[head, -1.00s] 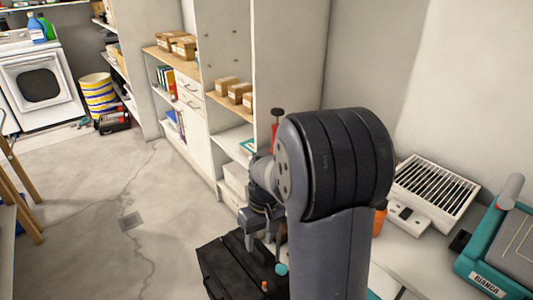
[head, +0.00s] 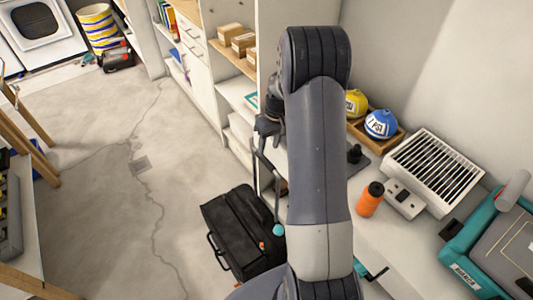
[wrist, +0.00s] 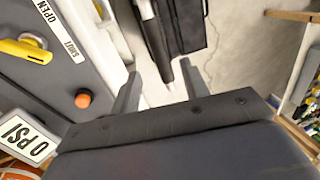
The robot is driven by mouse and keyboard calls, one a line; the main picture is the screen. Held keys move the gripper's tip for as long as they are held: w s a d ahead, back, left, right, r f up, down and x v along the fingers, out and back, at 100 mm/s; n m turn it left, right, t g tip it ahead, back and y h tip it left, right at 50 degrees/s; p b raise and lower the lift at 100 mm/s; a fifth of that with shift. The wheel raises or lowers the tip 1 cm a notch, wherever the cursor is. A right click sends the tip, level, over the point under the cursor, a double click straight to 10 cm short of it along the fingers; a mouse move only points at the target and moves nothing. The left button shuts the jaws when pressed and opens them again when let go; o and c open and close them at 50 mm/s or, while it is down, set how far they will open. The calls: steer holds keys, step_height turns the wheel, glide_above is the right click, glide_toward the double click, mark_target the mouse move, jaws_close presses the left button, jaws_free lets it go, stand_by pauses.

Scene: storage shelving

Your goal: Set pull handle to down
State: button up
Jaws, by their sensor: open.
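A black wheeled case (head: 235,228) stands on the floor at centre in the head view, left of my arm. A thin dark pull handle (head: 254,165) appears to rise from it toward my gripper (head: 267,126), which is largely hidden by my forearm. In the wrist view, the case (wrist: 188,22) is at the top, and a dark handle bar (wrist: 157,42) reaches down to the gap between the fingers. My gripper (wrist: 160,88) is open, with its two grey fingers apart. I cannot tell whether the bar touches a finger.
The worktop at right carries an orange bottle (head: 369,199), a white slatted unit (head: 434,167), blue and yellow round objects (head: 381,123) and a teal machine (head: 490,250). White shelving (head: 237,90) stands behind the case. Floor to the left (head: 110,190) is free.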

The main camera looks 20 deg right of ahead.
mark_target(266, 158)
steer(key=f, duration=0.2)
steer(key=a+f, duration=0.1)
steer(key=f, duration=0.2)
steer(key=shift+s+f+p, duration=0.1)
steer(key=shift+f+p, duration=0.2)
steer(key=shift+f, duration=0.05)
steer(key=shift+c, duration=0.3)
jaws_close()
